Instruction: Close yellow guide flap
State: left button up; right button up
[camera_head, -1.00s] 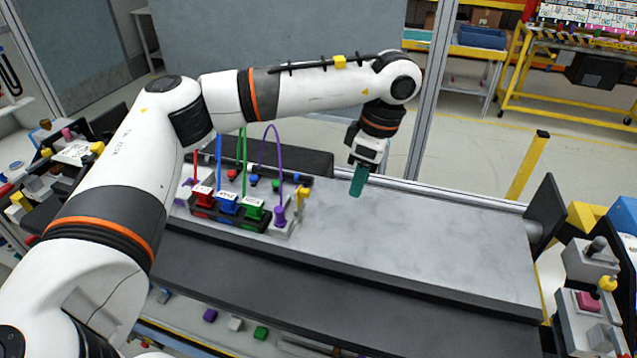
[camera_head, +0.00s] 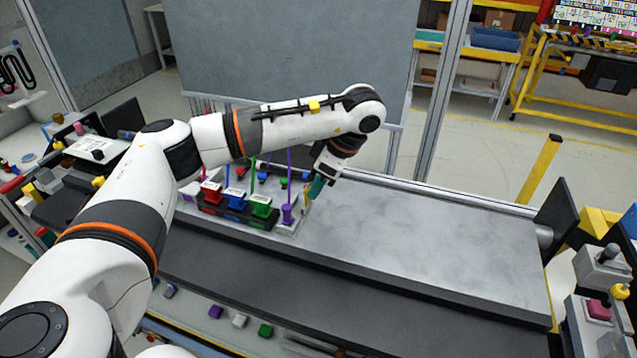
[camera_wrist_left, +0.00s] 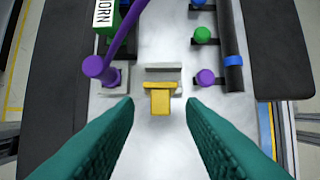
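The yellow guide flap (camera_wrist_left: 160,101) shows in the middle of the left wrist view, on a small grey bracket (camera_wrist_left: 163,72) on the light grey board. In the head view it is hardly distinguishable beside my gripper. My left gripper (camera_head: 315,188) is over the board just right of the connector module. In the left wrist view its two teal fingers are spread wide, with the flap showing between and slightly beyond their tips. Nothing is held, and I cannot tell any contact with the flap. My right gripper is not in view.
A purple plug (camera_head: 288,214) with its cable stands left of the flap. Red (camera_head: 211,193), blue (camera_head: 236,200) and green (camera_head: 261,206) connectors sit in a row further left. A dark bar with coloured pegs (camera_wrist_left: 232,60) lies behind. The board's right part is clear.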

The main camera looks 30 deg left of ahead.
pick_arm(q)
jog(key=shift+a+f, duration=0.2)
jog(key=shift+f, duration=0.2)
jog(key=shift+c, duration=0.4)
grip_shut()
jog(key=a+h+b, duration=0.2)
jog(key=h+b, duration=0.1)
jog(key=shift+s+t, duration=0.25)
jog(key=shift+t, duration=0.15)
jog(key=a+t+h+b, duration=0.1)
jog(key=h+b, duration=0.2)
jog(key=b, duration=0.1)
jog(key=s+a+f+h+b, duration=0.1)
jog(key=a+h+b, duration=0.1)
jog(key=h+b, duration=0.2)
jog(key=a+f+t+h+b, duration=0.1)
jog(key=a+h+b, duration=0.1)
jog(key=h+b, duration=0.2)
jog(key=shift+s+a+f+t+b, duration=0.2)
jog(key=shift+t+b, duration=0.1)
jog(key=shift+b, duration=0.65)
jog(key=shift+a+f+h+b, duration=0.1)
jog(key=shift+a+h+b, duration=0.1)
jog(key=shift+h+b, duration=0.7)
